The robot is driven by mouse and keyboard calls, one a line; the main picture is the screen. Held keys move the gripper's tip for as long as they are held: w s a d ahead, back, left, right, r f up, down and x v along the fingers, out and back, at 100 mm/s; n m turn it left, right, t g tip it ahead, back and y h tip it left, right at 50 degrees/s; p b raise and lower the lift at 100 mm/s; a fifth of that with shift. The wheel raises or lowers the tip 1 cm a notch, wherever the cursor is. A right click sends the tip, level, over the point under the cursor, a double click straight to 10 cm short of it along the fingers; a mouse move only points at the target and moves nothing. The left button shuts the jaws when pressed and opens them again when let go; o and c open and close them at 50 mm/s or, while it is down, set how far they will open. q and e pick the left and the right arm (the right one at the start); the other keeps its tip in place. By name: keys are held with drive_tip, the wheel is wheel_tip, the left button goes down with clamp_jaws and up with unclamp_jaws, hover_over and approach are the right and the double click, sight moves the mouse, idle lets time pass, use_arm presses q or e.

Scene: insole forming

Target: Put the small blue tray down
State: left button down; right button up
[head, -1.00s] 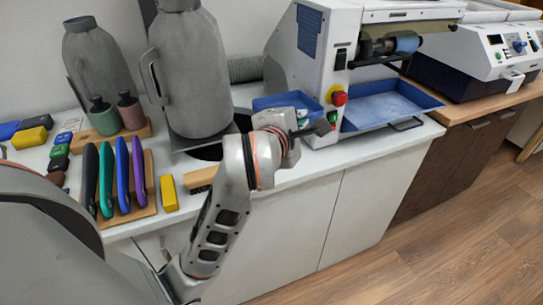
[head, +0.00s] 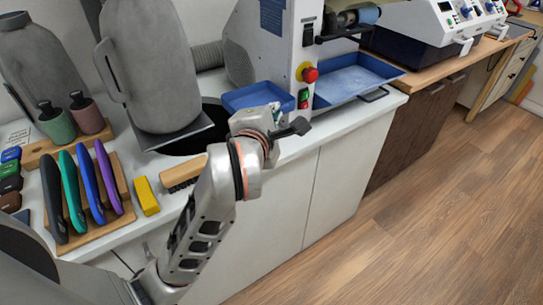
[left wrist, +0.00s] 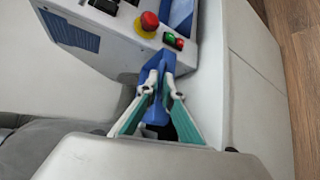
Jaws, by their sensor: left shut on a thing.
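In the left wrist view a narrow blue part of the tray (left wrist: 155,112) shows between the fingers. My left gripper (head: 268,113) is at the tray's near right side. In the left wrist view my left gripper (left wrist: 158,85) has its fingers closed together on the tray's blue part. I cannot tell whether the tray touches the counter. My right gripper is not in view.
The white machine (head: 270,50) has a red button (head: 310,74) close to my left gripper. A larger blue tray (head: 345,82) sits under its roller.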

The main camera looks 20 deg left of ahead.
use_arm(q)
wheel_tip(320, 180, down, 12)
drive_tip(key=b, duration=0.4)
drive_tip(key=shift+f, duration=0.25)
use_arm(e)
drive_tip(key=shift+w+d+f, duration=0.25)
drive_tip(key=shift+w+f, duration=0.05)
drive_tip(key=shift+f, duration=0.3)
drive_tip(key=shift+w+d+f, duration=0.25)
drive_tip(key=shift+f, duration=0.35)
use_arm(q)
drive_tip(key=c, duration=2.2)
unclamp_jaws()
drive_tip(key=shift+c, duration=0.2)
drive_tip(key=shift+s, duration=0.1)
